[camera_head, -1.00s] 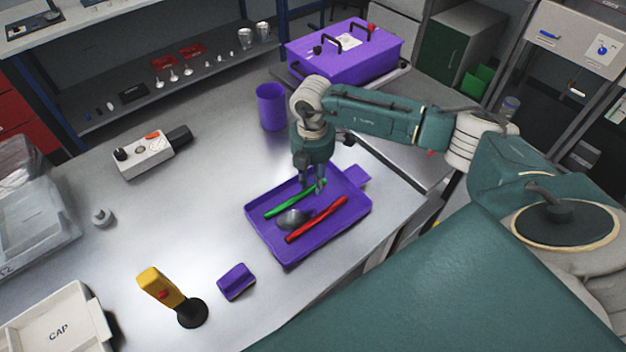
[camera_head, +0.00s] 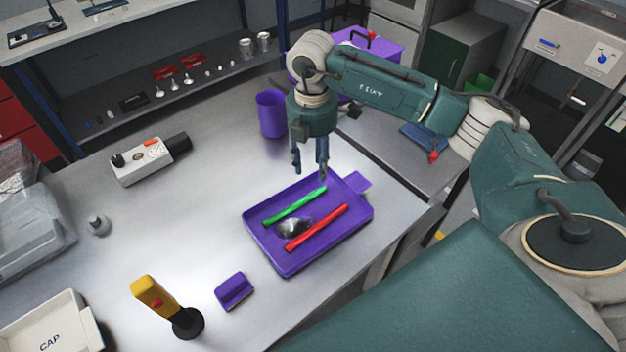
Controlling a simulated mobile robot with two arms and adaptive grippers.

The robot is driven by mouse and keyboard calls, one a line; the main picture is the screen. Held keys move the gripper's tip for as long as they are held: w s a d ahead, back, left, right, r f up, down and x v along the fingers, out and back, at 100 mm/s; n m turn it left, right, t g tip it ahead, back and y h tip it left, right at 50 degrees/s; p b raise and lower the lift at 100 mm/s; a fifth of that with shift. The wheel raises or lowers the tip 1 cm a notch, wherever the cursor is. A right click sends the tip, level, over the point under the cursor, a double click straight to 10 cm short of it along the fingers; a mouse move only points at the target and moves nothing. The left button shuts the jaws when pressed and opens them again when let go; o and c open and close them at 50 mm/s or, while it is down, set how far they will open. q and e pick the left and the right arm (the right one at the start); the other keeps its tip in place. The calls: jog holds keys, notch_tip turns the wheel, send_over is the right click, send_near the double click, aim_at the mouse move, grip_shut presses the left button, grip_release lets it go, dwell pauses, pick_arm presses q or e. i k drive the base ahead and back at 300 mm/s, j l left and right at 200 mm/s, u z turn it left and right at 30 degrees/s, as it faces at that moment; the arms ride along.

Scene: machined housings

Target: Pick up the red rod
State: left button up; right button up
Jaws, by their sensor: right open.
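The red rod (camera_head: 316,228) lies in the purple tray (camera_head: 285,268), slanting up to the right. A green rod (camera_head: 295,206) lies roughly parallel to it on the far left side of the tray. A shiny grey metal piece (camera_head: 293,227) lies between the two rods. My right gripper (camera_head: 310,172) is open and empty, pointing down above the far edge of the tray, higher than the rods and apart from them. My left gripper is not in view.
A purple cup (camera_head: 271,114) stands beyond the tray. A small purple block (camera_head: 234,291) and a yellow-handled tool on a black base (camera_head: 160,300) are nearer. A white device (camera_head: 142,163) lies on the left. Bare tabletop surrounds the tray's left side.

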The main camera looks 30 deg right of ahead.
aim_at(311, 231)
jog(key=z, duration=1)
